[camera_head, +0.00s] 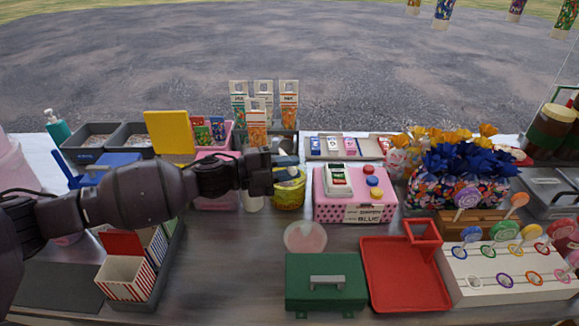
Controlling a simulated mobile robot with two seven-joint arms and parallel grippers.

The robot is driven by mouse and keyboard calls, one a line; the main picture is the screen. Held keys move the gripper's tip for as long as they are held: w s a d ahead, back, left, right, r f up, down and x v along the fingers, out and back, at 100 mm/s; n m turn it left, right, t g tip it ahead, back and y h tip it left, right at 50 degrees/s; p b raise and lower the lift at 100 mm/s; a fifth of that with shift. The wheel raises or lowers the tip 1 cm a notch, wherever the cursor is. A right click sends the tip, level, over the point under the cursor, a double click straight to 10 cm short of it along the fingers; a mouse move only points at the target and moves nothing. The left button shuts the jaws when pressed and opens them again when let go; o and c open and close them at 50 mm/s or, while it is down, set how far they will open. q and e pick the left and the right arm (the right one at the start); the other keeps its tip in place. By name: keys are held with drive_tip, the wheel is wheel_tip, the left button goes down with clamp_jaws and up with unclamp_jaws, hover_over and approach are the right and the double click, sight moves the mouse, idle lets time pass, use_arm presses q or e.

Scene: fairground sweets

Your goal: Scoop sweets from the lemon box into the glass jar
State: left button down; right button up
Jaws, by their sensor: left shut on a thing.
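My left gripper (268,173) reaches in from the left at the middle of the counter. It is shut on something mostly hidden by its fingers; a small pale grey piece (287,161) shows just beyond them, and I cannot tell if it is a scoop. Directly below and beside the fingertips stands a yellow-green tub (290,194), partly covered by the gripper; its contents are unclear. A round, see-through vessel with a pinkish tint (305,238) stands in front of it and may be the glass jar. No box clearly labelled lemon can be read. My right gripper is out of view.
A pink dotted box (326,209) stands right of the tub. A green case (325,285) and red tray (400,290) lie in front. A lollipop stand (480,290) is at right, striped cartons (125,278) at left. A yellow panel (170,133) stands upright behind my arm.

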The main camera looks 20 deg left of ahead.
use_arm(q)
drive_tip(key=shift+r, duration=0.15)
drive_tip(key=w+r+n+p, duration=0.1)
drive_tip(key=a+r+n+p, duration=0.1)
drive_tip(key=p, duration=0.1)
drive_tip(key=w+r+n+p, duration=0.1)
drive_tip(key=r+p, duration=0.1)
drive_tip(key=shift+w+a, duration=0.15)
drive_tip(key=shift+w, duration=0.15)
drive_tip(key=shift+w+a+r+n+p, duration=0.3)
drive_tip(key=shift+w+r+n+p, duration=0.2)
drive_tip(key=shift+r+n+p, duration=0.4)
drive_tip(key=shift+w+a+r+p, duration=0.1)
drive_tip(key=shift+w+p, duration=0.1)
drive_tip(key=shift+p, duration=0.35)
drive_tip(key=w+r+n, duration=0.1)
drive_tip(key=w+a+r+n, duration=0.1)
drive_tip(key=n, duration=0.1)
drive_tip(key=shift+a+r, duration=0.1)
drive_tip(key=shift+r, duration=0.25)
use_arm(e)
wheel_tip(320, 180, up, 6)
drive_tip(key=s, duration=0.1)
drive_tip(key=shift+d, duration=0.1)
use_arm(q)
drive_tip(key=w+a+r+n, duration=0.3)
drive_tip(key=w+n, duration=0.3)
